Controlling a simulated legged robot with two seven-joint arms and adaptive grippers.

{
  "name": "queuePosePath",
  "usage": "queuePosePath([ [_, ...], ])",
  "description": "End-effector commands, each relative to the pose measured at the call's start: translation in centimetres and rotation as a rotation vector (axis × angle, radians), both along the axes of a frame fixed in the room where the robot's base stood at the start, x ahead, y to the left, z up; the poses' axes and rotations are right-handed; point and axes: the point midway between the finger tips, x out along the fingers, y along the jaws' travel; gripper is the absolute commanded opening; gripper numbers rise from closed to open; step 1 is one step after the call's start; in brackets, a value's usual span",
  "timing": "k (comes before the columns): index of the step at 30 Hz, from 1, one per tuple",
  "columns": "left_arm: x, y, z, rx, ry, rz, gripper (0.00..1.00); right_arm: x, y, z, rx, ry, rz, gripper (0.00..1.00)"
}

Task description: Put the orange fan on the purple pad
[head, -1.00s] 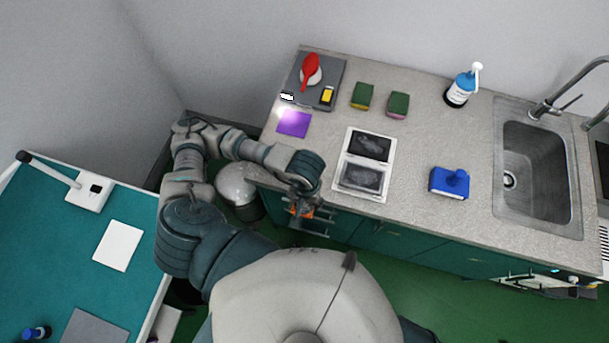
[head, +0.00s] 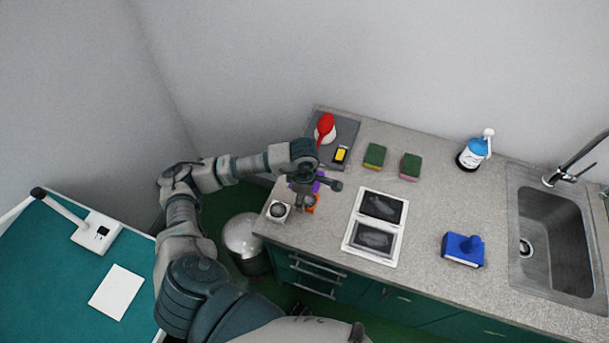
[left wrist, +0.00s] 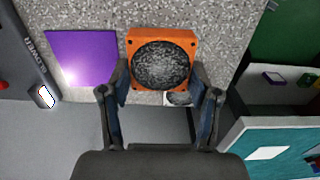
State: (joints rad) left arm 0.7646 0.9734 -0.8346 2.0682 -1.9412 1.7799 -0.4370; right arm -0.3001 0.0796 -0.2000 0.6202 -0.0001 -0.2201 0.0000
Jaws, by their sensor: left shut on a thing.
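The orange fan (left wrist: 161,46), a square orange frame with a dark grey round middle, is between the fingers of my left gripper (left wrist: 160,83), which is shut on it. In the head view the orange fan (head: 313,203) shows partly below my left gripper (head: 308,196), over the counter's left end. The purple pad (left wrist: 82,57) lies flat to the left of the fan in the left wrist view, with a gap between them. In the head view the purple pad (head: 319,182) is mostly hidden by my gripper. My right gripper is out of view.
A white-framed fan (head: 277,211) sits near the counter's front left corner. A grey mat (head: 347,131) with a red-and-white item is behind the pad.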

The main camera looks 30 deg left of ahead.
Motion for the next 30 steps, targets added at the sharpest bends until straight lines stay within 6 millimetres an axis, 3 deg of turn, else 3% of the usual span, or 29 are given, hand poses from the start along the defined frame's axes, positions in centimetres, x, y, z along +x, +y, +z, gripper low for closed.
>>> queuePosePath([
  [6,5.4,3.8,-0.3,-0.001,0.0,0.003,0.27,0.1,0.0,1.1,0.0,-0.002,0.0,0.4],
  [12,8.9,6.2,-0.9,-0.003,-0.002,-0.002,0.27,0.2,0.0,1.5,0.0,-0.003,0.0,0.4],
  [17,9.6,6.8,-1.2,-0.001,0.001,-0.005,0.27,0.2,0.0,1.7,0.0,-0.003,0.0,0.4],
  [25,9.6,6.7,-4.5,0.0,0.002,-0.006,0.27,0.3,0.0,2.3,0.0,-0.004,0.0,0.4],
  [30,9.6,6.7,-4.6,0.0,0.0,-0.006,0.27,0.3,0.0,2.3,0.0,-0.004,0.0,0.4],
])
